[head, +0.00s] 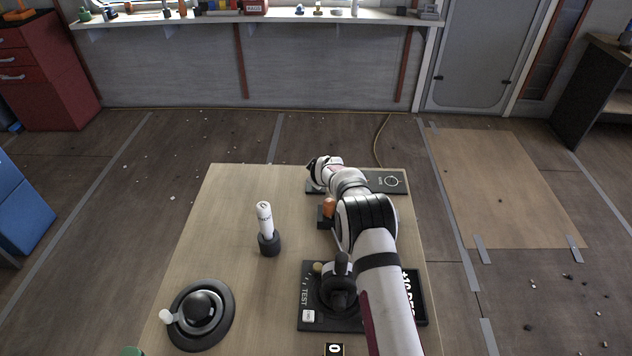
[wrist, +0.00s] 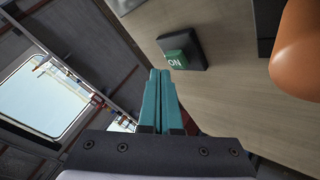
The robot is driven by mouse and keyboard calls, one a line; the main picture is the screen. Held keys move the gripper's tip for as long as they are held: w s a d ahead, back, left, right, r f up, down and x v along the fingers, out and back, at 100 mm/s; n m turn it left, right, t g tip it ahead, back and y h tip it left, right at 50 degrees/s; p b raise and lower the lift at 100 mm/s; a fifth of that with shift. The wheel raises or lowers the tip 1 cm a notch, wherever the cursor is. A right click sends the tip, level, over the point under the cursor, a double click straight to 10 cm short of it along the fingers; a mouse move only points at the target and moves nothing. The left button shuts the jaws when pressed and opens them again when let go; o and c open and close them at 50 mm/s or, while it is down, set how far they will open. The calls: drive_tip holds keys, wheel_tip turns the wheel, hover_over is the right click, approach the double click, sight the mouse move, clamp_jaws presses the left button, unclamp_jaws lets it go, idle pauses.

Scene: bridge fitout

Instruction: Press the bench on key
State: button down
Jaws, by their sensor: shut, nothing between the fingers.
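The bench on key is a green key (wrist: 175,57) marked "ON", set in a dark housing (wrist: 190,42) on the wooden bench top. It shows above the gripper in the wrist view. My gripper (wrist: 160,72) has two teal fingers lying together, shut and empty. The fingertips appear just short of the key's lower edge in the picture; I cannot tell whether they touch it. In the head view my arm reaches to the far edge of the bench (head: 228,215), and its end hides the key.
An orange knob (wrist: 297,50) stands close at the right in the wrist view. On the bench are a white cylinder in a dark holder (head: 268,243), a round black dial (head: 202,312) and a TEST panel (head: 309,290) with a joystick. A dark panel (head: 386,182) lies right of the arm's end.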

drive_tip(key=shift+f, duration=0.1)
drive_tip(key=shift+f, duration=0.35)
drive_tip(key=shift+f, duration=0.5)
idle(0.9)
drive_tip(key=shift+r, duration=0.9)
drive_tip(key=shift+r, duration=2.5)
